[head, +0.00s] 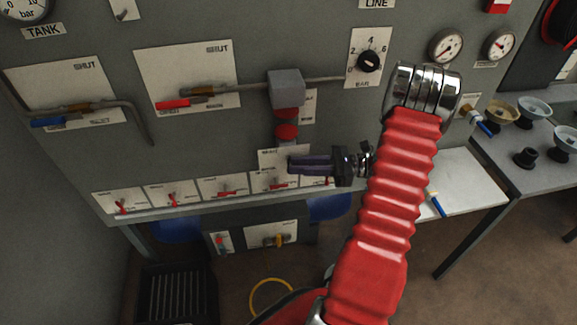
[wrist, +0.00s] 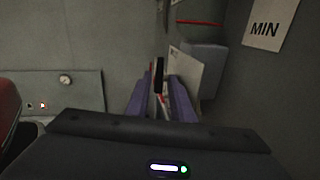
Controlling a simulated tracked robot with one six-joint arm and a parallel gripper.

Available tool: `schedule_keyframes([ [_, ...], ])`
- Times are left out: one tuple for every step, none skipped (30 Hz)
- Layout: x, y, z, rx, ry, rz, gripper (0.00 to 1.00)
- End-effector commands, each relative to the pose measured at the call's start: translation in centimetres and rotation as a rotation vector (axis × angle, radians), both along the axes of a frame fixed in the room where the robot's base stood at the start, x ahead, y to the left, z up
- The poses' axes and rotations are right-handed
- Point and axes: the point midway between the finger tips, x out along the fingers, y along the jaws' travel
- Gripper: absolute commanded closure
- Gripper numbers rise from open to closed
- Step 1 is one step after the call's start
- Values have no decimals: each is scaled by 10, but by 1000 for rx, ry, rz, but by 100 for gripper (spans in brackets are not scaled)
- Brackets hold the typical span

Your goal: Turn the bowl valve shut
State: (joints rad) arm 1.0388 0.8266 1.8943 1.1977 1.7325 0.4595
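My gripper (head: 290,165) points left in front of the grey panel, at the end of my red arm. Its purple fingers also show in the wrist view (wrist: 160,103), spread apart with a gap between them and nothing clearly held. A brass valve with a blue handle (head: 482,126) sits at the panel's right edge, beside the bowls, well to the right of my gripper. I cannot read a label that marks it as the bowl valve.
The panel carries a blue-handled valve (head: 47,122), a red-handled valve (head: 173,104), a round black knob (head: 369,61) and a row of small red switches. A white shelf (head: 462,185) holds a blue-tipped tool. A black crate (head: 178,292) stands on the floor.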

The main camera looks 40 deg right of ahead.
Motion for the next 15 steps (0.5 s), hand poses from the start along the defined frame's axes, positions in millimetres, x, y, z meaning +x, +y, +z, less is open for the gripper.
schedule_keyframes([
  [4, 7, 0, 1, 1, 2, 79],
  [7, 10, 0, 1, 1, 2, 79],
  [9, 13, 0, 1, 1, 2, 79],
  [11, 16, 0, 1, 1, 2, 79],
  [13, 18, 0, 1, 1, 1, 79],
  [15, 20, 0, 1, 1, 1, 79],
  [16, 21, 0, 1, 1, 1, 79],
  [16, 22, 0, 1, 0, 0, 79],
  [17, 23, 0, 1, 0, 0, 79],
  [17, 24, 0, 1, 1, 0, 79],
  [18, 24, 0, 1, 1, -1, 79],
  [18, 24, 0, 1, 1, -1, 79],
  [18, 24, 0, 1, 1, -1, 79],
  [18, 24, 0, 1, 1, -1, 79],
  [18, 24, 0, 1, 1, -1, 79],
])
